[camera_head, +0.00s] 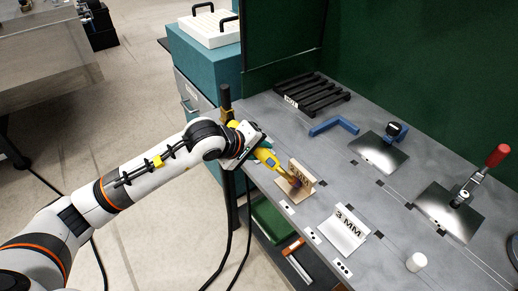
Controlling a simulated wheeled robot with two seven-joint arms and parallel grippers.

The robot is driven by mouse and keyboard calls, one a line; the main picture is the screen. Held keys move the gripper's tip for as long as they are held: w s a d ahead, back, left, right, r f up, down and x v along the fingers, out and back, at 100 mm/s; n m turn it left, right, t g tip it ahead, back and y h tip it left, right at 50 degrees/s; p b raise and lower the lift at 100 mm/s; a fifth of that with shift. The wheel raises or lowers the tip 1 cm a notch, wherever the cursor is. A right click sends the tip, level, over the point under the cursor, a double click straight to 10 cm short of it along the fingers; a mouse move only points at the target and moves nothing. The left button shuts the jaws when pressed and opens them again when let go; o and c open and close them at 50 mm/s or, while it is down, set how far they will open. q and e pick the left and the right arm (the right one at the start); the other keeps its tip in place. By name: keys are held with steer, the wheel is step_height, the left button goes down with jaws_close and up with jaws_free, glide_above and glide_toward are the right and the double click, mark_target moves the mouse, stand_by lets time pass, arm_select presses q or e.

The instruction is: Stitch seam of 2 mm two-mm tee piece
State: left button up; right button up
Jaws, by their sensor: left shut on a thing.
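The tee piece (301,172), a tan upright plate on a tan base, stands near the front edge of the grey table. Its marking is partly legible. A dark patch shows where its plates meet. My left gripper (260,149) is shut on a yellow hand tool (268,158), just to the left of the tee piece. The tool's tip points down and right toward the tee's joint; I cannot tell whether it touches. A second piece, marked 3 MM (346,229), lies to the right. My right gripper is not in view.
A black rack (312,95) and a blue angle bracket (334,126) lie behind. Shiny plates (378,151) with clamps, one red-handled (497,155), sit at the right. A green curtain or wall (430,60) closes the back.

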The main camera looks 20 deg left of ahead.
arm_select(q)
steer(key=shift+s+d+r, duration=0.1)
steer(key=shift+s+d, duration=0.05)
steer(key=shift+d, duration=0.2)
steer(key=shift+s+d+b, duration=0.2)
steer(key=shift+d+b, duration=0.05)
steer(key=shift+b, duration=0.1)
stand_by(1.1)
steer(key=shift+s+r+b, duration=0.15)
steer(key=shift+b, duration=0.2)
stand_by(0.3)
steer(key=shift+w+a+p+v, duration=0.15)
steer(key=shift+p+v, duration=0.15)
steer(key=shift+v, duration=1.1)
steer(key=shift+w+a+p+v, duration=0.1)
steer(key=shift+p+v, duration=0.2)
steer(key=shift+v, duration=1.1)
steer(key=shift+r, duration=0.15)
